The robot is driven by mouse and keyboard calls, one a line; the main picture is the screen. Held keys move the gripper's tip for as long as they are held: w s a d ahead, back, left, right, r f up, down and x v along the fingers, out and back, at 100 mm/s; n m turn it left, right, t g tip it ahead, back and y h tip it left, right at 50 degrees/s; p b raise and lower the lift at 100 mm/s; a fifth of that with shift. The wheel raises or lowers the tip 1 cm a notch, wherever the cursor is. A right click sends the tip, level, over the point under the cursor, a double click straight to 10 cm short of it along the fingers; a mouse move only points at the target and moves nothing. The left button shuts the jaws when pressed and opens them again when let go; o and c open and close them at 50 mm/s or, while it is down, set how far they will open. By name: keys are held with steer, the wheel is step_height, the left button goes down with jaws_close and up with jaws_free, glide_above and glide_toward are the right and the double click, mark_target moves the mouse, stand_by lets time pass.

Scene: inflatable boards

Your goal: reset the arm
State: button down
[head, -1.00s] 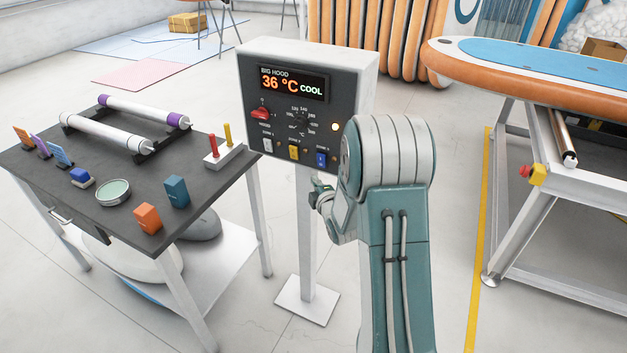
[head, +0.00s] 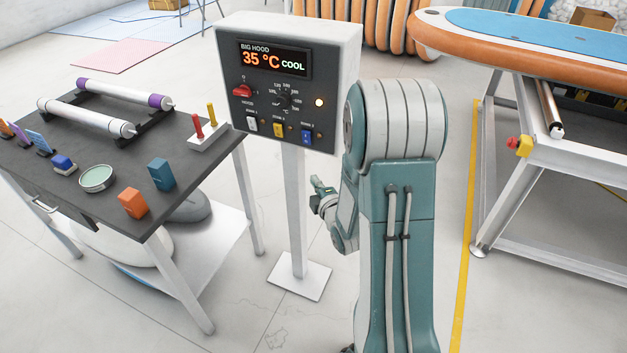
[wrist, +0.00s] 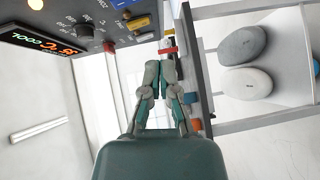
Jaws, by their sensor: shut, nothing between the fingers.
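My gripper (wrist: 152,72) is shut and empty in the wrist view, its two fingertips together. In the head view my gripper (head: 318,185) shows only in part, beside my upright teal arm, which hides the rest. It is in front of the post of the control box (head: 289,50) and below the box. The box display reads 35 °C COOL. The box also shows sideways at the upper left of the wrist view (wrist: 85,22).
A dark-topped table (head: 120,165) at left holds two rollers, coloured blocks, a round dish and a stand with red and yellow pegs. A metal frame (head: 560,155) at right carries an orange-edged board (head: 520,38). Open floor lies between.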

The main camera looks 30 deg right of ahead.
steer(key=shift+a, duration=0.15)
steer(key=s+a+r+m+g, duration=0.5)
steer(key=a+r+m, duration=0.2)
steer(key=r, duration=0.4)
steer(key=s+a+r+m+g, duration=0.1)
steer(key=s+a+m+g, duration=0.1)
steer(key=s, duration=0.4)
steer(key=s+a+r+m+g+y, duration=0.1)
steer(key=s+a+r+m+g, duration=0.1)
steer(key=s, duration=0.5)
steer(key=s+a+r+m+g, duration=0.2)
steer(key=s+a+m, duration=0.2)
steer(key=s, duration=0.3)
steer(key=shift+s+a+r+y, duration=0.25)
steer(key=shift+a+y, duration=0.15)
steer(key=shift+a, duration=0.05)
